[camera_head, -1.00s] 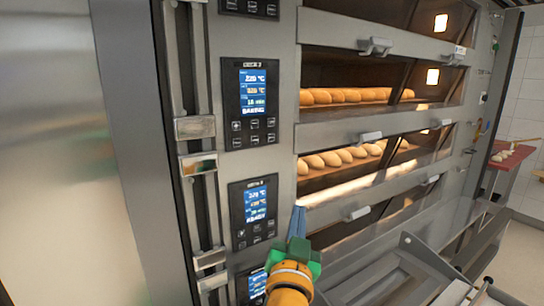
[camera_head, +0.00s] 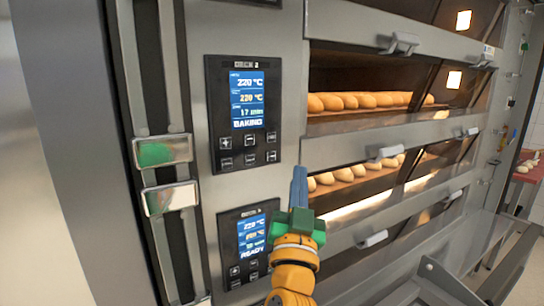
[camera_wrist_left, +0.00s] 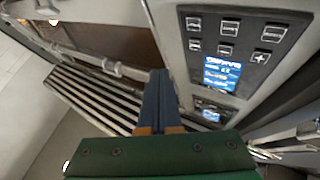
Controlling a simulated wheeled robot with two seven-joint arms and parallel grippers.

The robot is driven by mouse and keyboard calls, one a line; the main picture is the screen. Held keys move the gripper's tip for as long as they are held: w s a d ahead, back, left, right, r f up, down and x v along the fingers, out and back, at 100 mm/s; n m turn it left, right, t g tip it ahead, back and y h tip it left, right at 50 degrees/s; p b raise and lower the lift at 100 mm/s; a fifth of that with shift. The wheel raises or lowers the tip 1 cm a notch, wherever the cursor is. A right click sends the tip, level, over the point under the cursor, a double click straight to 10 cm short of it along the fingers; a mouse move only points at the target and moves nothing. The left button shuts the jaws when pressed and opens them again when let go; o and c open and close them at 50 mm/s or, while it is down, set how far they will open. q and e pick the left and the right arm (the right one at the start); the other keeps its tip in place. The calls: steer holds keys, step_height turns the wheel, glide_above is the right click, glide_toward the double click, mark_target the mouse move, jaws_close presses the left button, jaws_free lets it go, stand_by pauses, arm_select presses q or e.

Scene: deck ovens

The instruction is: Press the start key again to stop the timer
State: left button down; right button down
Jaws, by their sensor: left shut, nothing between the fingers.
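Two rows of small dark keys (camera_head: 248,150) sit under the screen; I cannot tell which is the start key. In the left wrist view the shut fingers (camera_wrist_left: 158,88) are left of an inverted panel (camera_wrist_left: 250,45).
Oven decks with glass windows and bread loaves (camera_head: 365,101) are at the right. Door handles (camera_head: 385,153) stick out near my gripper. A metal rail with bright latches (camera_head: 162,151) runs left of the panels. A steel frame (camera_head: 440,280) stands at lower right.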

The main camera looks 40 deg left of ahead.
mark_target(271, 156)
arm_select(q)
steer(key=w+a, duration=0.1)
steer(key=a, duration=0.3)
steer(key=w+a, duration=0.1)
steer(key=a, duration=0.1)
steer(key=shift+w+a+b, duration=0.3)
steer(key=shift+w+a, duration=0.05)
steer(key=shift+s, duration=0.1)
stand_by(1.6)
steer(key=shift+w+a, duration=0.2)
steer(key=shift+a, duration=0.2)
steer(key=shift+w+a+r+b, duration=0.1)
steer(key=shift+w+a+b, duration=0.05)
steer(key=shift+a+b, duration=0.15)
stand_by(0.6)
steer(key=shift+d, duration=0.15)
steer(key=shift+s+d, duration=0.3)
steer(key=shift+d, duration=0.2)
